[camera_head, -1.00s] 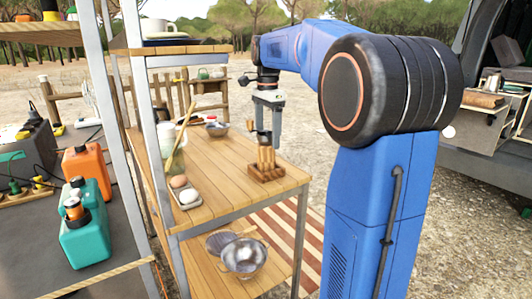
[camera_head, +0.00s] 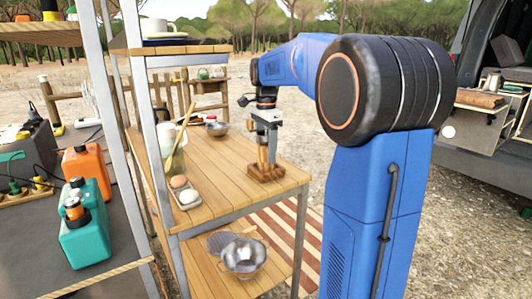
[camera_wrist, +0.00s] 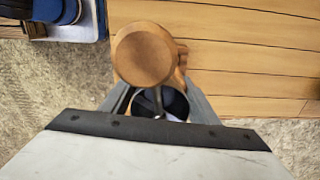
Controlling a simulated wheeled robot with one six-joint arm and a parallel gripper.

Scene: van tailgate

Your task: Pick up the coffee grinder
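The coffee grinder (camera_head: 266,171) stands upright near the front right corner of the wooden shelf, with a wooden base and body. In the wrist view its round wooden knob (camera_wrist: 145,53) is close to the camera, above a dark top part (camera_wrist: 174,104). My gripper (camera_head: 266,144) points down at the grinder's upper part and hides some of it. In the wrist view my gripper's fingers (camera_wrist: 158,103) are apart, one on each side of the dark part. I cannot tell whether they touch it.
A tray with eggs (camera_head: 184,191) is left of the grinder, and a metal bowl (camera_head: 217,129) stands farther back. A colander (camera_head: 244,256) is on the lower shelf. A shelf post (camera_head: 299,243) rises at the front right. The shelf middle is clear.

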